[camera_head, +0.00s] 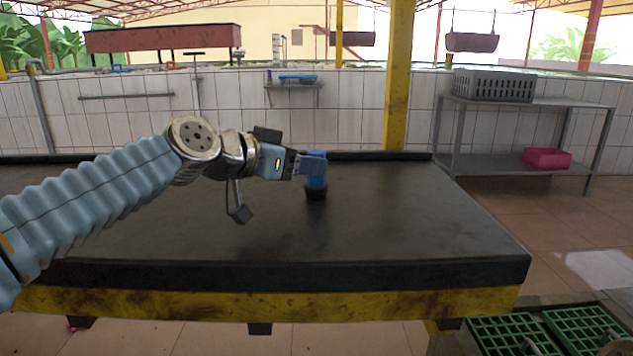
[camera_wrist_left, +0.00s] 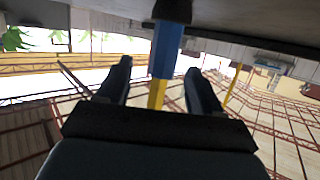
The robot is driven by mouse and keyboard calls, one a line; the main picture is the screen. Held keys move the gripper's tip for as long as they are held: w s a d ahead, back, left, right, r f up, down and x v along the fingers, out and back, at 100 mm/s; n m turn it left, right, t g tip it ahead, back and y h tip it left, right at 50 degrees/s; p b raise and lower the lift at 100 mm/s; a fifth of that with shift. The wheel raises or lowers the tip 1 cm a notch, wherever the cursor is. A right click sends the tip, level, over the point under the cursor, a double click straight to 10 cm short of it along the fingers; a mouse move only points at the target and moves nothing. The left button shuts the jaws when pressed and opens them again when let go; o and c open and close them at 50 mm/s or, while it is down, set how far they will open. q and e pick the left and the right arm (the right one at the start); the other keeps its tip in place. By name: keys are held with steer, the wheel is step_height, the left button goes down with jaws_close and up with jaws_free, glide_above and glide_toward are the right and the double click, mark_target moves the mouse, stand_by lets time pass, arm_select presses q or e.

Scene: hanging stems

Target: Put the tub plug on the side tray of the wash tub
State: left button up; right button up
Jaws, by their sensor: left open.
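The tub plug, a blue upright piece on a black base (camera_head: 316,193), stands on a dark rimmed tabletop (camera_head: 400,215). My left gripper (camera_head: 308,165) is open at the blue upper part and partly covers it. In the left wrist view the scene is upside down; the blue part (camera_wrist_left: 166,50) shows between the two spread fingers, with gaps on both sides. A yellow strip lines up with its end; I cannot tell whether it belongs to it. A long white-tiled wall (camera_head: 230,105) with water behind its edge looks like the wash tub. I cannot tell which surface is its side tray. My right gripper is not seen.
The tabletop around the plug is clear. A yellow post (camera_head: 399,80) stands behind the table. A metal rack (camera_head: 520,165) at right holds a grey crate (camera_head: 493,86) and a pink bin (camera_head: 547,158). A small wall shelf (camera_head: 293,84) holds small items. Green crates (camera_head: 545,333) lie at lower right.

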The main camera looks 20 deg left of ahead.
arm_select(q)
steer(key=x, duration=0.5)
steer(key=shift+w+a+f, duration=0.1)
steer(key=shift+a, duration=0.1)
steer(key=c, duration=1.1)
